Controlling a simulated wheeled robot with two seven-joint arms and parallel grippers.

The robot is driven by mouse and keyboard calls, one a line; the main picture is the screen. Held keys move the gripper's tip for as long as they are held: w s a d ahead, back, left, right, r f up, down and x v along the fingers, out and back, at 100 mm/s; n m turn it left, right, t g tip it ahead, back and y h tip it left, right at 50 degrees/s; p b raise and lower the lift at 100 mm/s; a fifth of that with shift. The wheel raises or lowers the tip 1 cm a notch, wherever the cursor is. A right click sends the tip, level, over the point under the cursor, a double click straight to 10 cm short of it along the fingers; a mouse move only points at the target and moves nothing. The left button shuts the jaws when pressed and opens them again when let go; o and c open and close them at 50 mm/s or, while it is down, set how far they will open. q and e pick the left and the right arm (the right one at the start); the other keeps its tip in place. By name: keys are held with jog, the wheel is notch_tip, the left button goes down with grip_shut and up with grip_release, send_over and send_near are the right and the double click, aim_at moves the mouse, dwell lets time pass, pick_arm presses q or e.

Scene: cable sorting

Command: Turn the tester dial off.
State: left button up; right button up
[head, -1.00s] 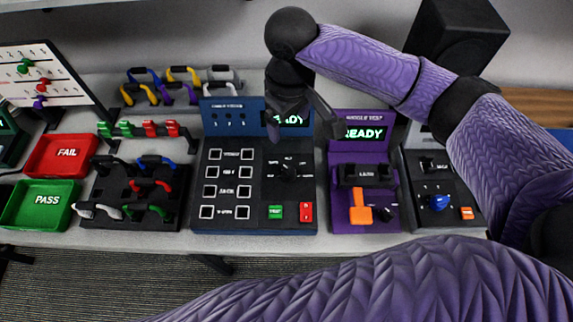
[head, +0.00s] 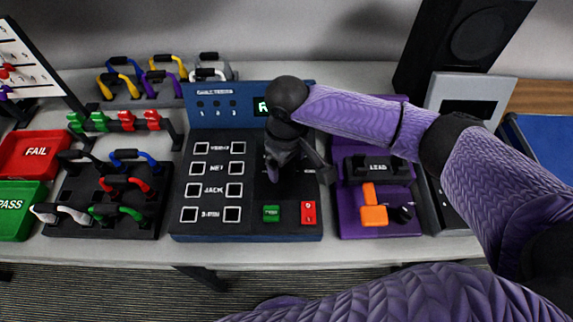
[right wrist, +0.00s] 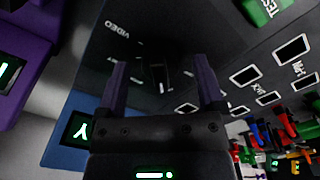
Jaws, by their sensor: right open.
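The cable tester (head: 182,228) is a black panel with a blue back display, standing mid-table in the head view. Its dial is hidden behind my right gripper (head: 297,172) there. In the right wrist view the black dial (right wrist: 160,77) shows between the two purple fingers of my right gripper (right wrist: 160,66), with a "VIDEO" label to its left. The fingers are apart and empty, over the dial area; I cannot tell whether they touch the panel. The tester's display (head: 261,106) is lit green but mostly covered by my arm. My left gripper is not in view.
A green button (head: 271,214) and a red switch (head: 308,212) sit at the tester's front. A purple lead tester (head: 350,225) stands close on the right. A rack of cables (head: 75,228) and red (head: 35,152) and green (head: 15,222) trays are to the left.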

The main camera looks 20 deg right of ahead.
jog(key=shift+f, duration=0.3)
grip_shut()
jog(key=shift+r+n+p, duration=0.25)
jog(key=shift+n+p, duration=0.45)
jog(key=shift+p, duration=0.25)
jog(key=shift+n+p, duration=1.1)
jog(key=shift+p, duration=0.05)
jog(key=n+p, duration=0.2)
jog(key=n, duration=0.2)
jog(key=shift+f, duration=0.1)
jog(key=shift+n+p, duration=0.3)
jog(key=shift+n, duration=0.3)
grip_release()
jog(key=shift+f, duration=0.1)
